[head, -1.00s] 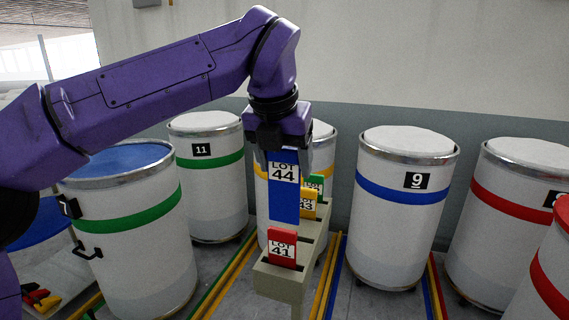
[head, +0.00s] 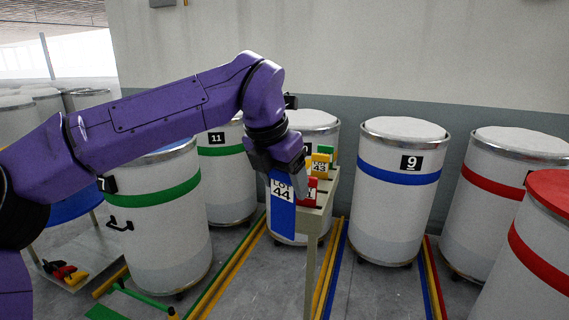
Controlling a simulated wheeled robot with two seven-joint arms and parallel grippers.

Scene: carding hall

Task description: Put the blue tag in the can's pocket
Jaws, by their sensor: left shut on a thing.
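The blue tag (head: 281,215), marked LOT 44, hangs slightly tilted from my left gripper (head: 283,172), which is shut on its upper end. The tag is in front of and left of the tag rack (head: 318,218), and overlaps the rack's near end in the picture. A white can with a blue band and a number 9 plate (head: 399,190) stands right of the rack, apart from the gripper. I cannot make out a pocket on it for sure. My right gripper is not in view.
The rack holds a red tag (head: 307,192), a yellow tag (head: 319,167) and a green one behind. Green-banded cans 7 (head: 155,235) and 11 stand left. Red-banded cans (head: 505,215) stand right. Coloured lines mark the floor. A low platform at left holds red and yellow things.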

